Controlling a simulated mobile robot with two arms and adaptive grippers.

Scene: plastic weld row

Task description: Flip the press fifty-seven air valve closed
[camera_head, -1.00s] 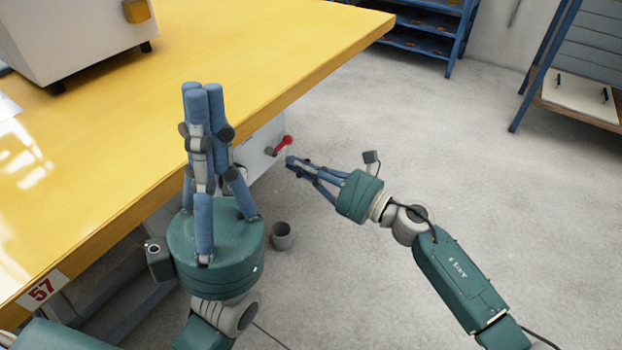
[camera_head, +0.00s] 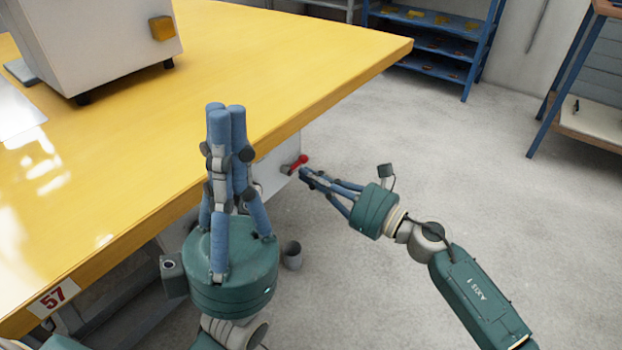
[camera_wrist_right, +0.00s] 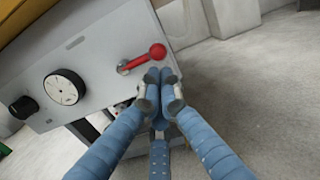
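The air valve is a red lever with a round knob on the grey panel under the yellow table's edge. In the head view the valve lever (camera_head: 298,162) points right and slightly up from its pivot. In the right wrist view the lever (camera_wrist_right: 143,58) also points to the right, knob at the right end. My right gripper (camera_head: 304,174) has its fingertips together just below the knob. In the right wrist view the fingertips (camera_wrist_right: 158,77) are close under the knob; I cannot tell if they touch. My left gripper (camera_head: 226,108) points up, fingers together and empty, in front of the table edge.
The panel (camera_wrist_right: 95,50) carries a round gauge (camera_wrist_right: 65,87) and a black knob (camera_wrist_right: 24,107). The yellow table (camera_head: 300,75) bears a grey machine (camera_head: 95,40) and a "57" label (camera_head: 54,298). Floor to the right is clear.

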